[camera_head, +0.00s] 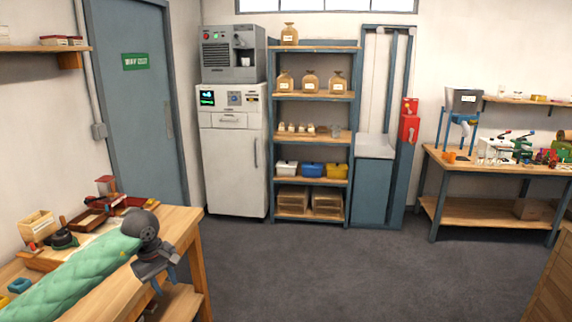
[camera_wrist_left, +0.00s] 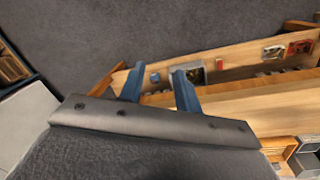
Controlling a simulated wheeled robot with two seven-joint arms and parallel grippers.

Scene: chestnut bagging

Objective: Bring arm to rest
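My left arm in its green quilted sleeve (camera_head: 75,277) reaches in from the lower left of the head view. It is above the near wooden workbench (camera_head: 182,222). My left gripper (camera_head: 166,284) is at the bench's right end, pointing down. In the left wrist view its two blue fingers (camera_wrist_left: 158,80) stand apart with nothing between them, so it is open and empty. Behind them the wrist view shows the bench and grey floor. My right arm and right gripper do not show in either view.
The near bench holds a wooden box (camera_head: 37,225) and several small items. Across the room stand a white cabinet (camera_head: 232,165), a shelf rack (camera_head: 312,137) with jars and bins, and another workbench (camera_head: 455,165). The grey floor (camera_head: 350,270) between is clear.

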